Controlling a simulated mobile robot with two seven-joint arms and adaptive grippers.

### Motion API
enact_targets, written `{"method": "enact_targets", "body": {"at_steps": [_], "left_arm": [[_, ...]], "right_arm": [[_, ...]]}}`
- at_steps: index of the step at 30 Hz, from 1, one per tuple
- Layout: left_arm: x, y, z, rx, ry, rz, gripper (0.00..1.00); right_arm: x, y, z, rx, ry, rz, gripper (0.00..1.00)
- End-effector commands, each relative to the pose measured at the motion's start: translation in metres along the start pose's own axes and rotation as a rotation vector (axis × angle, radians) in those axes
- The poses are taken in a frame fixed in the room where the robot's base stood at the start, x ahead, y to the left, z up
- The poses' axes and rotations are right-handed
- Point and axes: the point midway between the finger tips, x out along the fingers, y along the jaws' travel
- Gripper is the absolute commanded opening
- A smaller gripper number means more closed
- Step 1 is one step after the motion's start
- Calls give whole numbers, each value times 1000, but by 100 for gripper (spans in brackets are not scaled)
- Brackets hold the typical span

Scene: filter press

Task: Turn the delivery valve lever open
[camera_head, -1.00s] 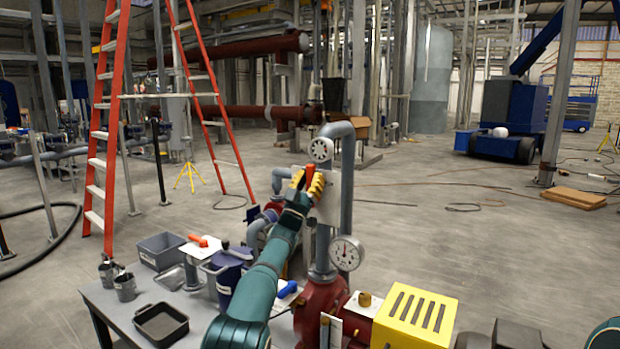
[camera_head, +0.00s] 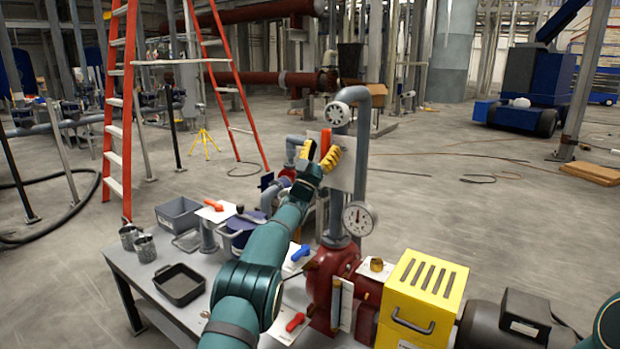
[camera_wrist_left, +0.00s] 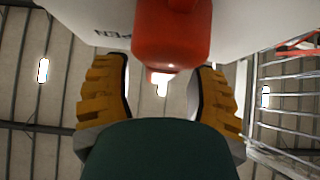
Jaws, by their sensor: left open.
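The red-orange lever (camera_head: 326,143) stands roughly upright in front of a white plate (camera_head: 345,178) on the grey vertical pipe. I take it as the delivery valve lever. My left gripper (camera_head: 320,155) is open, with its yellow fingers on either side of the lever. In the left wrist view the lever (camera_wrist_left: 172,38) lies ahead, between and beyond the open fingers (camera_wrist_left: 160,90). The white plate there (camera_wrist_left: 85,12) carries upside-down lettering, partly cut off. I cannot tell whether either finger touches the lever. My right gripper is out of view.
A yellow guard (camera_head: 424,300) is at lower right. A bench (camera_head: 150,275) holds trays and cups at left. Other levers include an orange one (camera_head: 213,205) and a blue one (camera_head: 300,252).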

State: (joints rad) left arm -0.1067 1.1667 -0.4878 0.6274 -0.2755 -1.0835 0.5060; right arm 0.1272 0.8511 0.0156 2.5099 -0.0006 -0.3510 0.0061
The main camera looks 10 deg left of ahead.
Motion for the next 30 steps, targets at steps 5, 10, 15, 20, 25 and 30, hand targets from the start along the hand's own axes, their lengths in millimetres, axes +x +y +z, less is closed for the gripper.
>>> {"method": "enact_targets", "body": {"at_steps": [5, 10, 15, 20, 25, 30], "left_arm": [[-13, 2, -2, -4, -1, -2, 57], [-34, 1, -1, -4, -1, -2, 57], [-57, 1, -1, -3, -1, -2, 57], [-79, 2, -1, -3, -1, -1, 57], [-95, 2, -1, -3, 2, -1, 57], [-101, 2, -1, -3, 3, 0, 57]], "right_arm": [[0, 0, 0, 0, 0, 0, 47], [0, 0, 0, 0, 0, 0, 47], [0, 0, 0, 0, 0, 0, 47], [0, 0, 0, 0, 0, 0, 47], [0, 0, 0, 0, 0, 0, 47], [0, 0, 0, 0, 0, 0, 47]]}}
